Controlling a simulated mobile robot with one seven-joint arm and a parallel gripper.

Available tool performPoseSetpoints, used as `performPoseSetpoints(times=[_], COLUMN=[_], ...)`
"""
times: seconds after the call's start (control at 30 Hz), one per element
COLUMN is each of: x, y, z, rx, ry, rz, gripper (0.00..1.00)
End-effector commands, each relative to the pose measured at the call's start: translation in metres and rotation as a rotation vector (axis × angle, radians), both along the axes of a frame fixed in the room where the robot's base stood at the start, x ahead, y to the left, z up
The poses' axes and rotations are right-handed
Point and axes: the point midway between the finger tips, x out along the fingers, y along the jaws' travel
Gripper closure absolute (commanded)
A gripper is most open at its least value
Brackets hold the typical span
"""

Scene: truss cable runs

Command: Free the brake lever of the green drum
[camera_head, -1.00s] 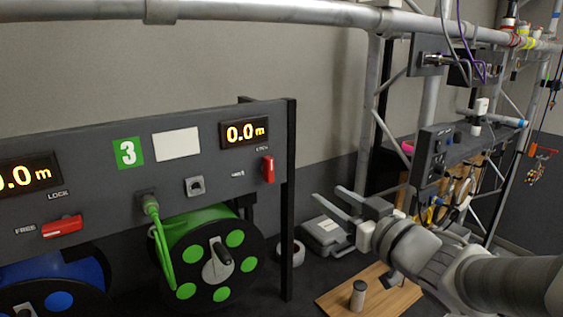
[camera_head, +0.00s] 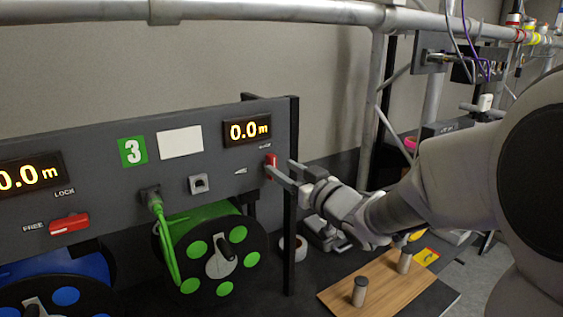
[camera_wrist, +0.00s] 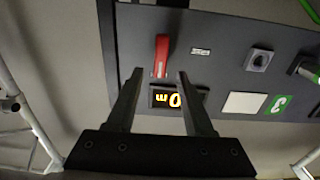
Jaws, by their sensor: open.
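The green drum (camera_head: 205,238) stands under the dark panel, with a green cable running from the panel to it. Its red brake lever (camera_head: 271,160) is upright at the panel's right end, below the 0.0 m display (camera_head: 246,130), in line with the small label above it. Another small label lies to its left. My gripper (camera_head: 279,168) is open at the lever, partly covering it. In the wrist view the lever (camera_wrist: 161,55) appears between and just beyond the spread fingertips (camera_wrist: 161,74); contact cannot be told.
A second red lever (camera_head: 69,223) lies sideways toward FREE, above the blue drum (camera_head: 65,285). A dark post (camera_head: 291,220) stands at the panel's right end, close to my gripper. A wooden board (camera_head: 385,290) with two cylinders lies at lower right. Truss tubes (camera_head: 330,15) cross above.

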Motion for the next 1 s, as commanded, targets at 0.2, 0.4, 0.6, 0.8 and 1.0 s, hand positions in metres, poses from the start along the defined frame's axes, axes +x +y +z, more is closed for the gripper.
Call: performPoseSetpoints(times=[0.2, 0.4, 0.6, 0.8, 1.0], x=[0.024, 0.031, 0.031, 0.031, 0.031], y=[0.016, 0.021, 0.021, 0.021, 0.021], z=[0.000, 0.000, 0.000, 0.000, 0.000], rx=[0.000, 0.000, 0.000, 0.000, 0.000], ry=[0.001, 0.001, 0.000, 0.000, 0.000], rz=[0.000, 0.000, -0.001, -0.001, -0.001], gripper=[0.47, 0.47, 0.47, 0.74, 1.00])
